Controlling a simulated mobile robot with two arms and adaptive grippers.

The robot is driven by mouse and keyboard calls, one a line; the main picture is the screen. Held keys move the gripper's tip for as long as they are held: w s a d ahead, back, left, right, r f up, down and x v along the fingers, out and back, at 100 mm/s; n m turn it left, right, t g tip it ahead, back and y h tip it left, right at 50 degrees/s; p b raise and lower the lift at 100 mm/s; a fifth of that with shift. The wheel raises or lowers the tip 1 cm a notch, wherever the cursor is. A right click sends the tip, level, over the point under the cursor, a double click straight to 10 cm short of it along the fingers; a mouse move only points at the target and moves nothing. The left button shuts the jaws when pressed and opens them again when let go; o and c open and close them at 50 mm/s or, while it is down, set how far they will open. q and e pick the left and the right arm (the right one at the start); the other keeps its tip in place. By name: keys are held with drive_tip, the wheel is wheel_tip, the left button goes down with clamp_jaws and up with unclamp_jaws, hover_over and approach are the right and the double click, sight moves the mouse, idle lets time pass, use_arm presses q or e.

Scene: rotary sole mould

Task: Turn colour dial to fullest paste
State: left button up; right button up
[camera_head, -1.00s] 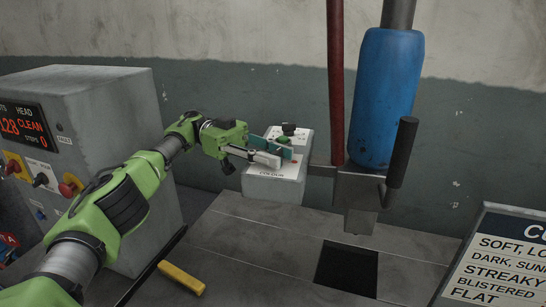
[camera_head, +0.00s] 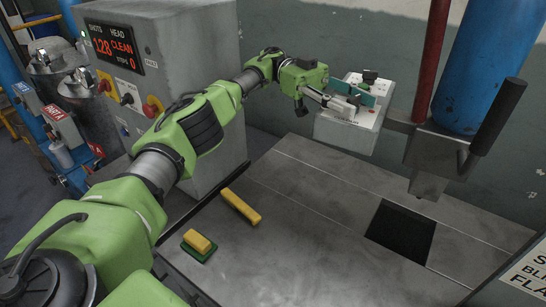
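The colour control box (camera_head: 342,132) is a small light-grey unit by the back wall, right of the large grey cabinet. A dark knob (camera_head: 370,75) stands toward the back of its top. My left gripper (camera_head: 356,103) reaches over the box top from the left. Its pale finger lies along the near side, and a teal strip lies behind it. A small dark part shows between them. The fingers cover much of the top, so I cannot tell whether they touch a dial, and any dial marking there is hidden. My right gripper is out of view.
A blue cylinder (camera_head: 485,65) and a metal nozzle with a black handle (camera_head: 497,112) stand right of the box. The grey table has a dark square opening (camera_head: 400,232). A yellow bar (camera_head: 240,206) and a yellow-green block (camera_head: 198,243) lie at the near left.

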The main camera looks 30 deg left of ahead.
use_arm(q)
drive_tip(key=shift+r+n+t+p, duration=0.25)
drive_tip(key=shift+n+t+p, duration=0.7)
drive_tip(key=shift+p, duration=0.65)
drive_tip(key=n+t+p, duration=0.1)
drive_tip(key=t+p, duration=0.2)
drive_tip(key=shift+n+h, duration=0.25)
drive_tip(key=shift+h, duration=0.15)
drive_tip(key=n+t+p, duration=0.2)
drive_tip(key=t, duration=0.2)
drive_tip(key=shift+s+f+p, duration=0.1)
drive_tip(key=shift+f+p, duration=0.05)
drive_tip(key=shift+p, duration=0.15)
drive_tip(key=shift+n+t+y, duration=0.4)
drive_tip(key=shift+n+t, duration=0.4)
drive_tip(key=shift+t, duration=0.15)
drive_tip(key=n+t+y, duration=0.1)
drive_tip(key=n+t, duration=0.1)
drive_tip(key=n+t+y, duration=0.1)
drive_tip(key=t, duration=0.2)
drive_tip(key=shift+s+f+n+y+p, duration=0.1)
drive_tip(key=shift+f+n+y+p, duration=0.1)
drive_tip(key=shift+n+y+p, duration=0.15)
drive_tip(key=shift+d+n+t+y, duration=0.1)
drive_tip(key=shift+n+t+y, duration=0.9)
drive_tip(key=shift+t, duration=0.4)
drive_tip(key=shift+n+t+y, duration=0.4)
drive_tip(key=shift+n+y, duration=0.05)
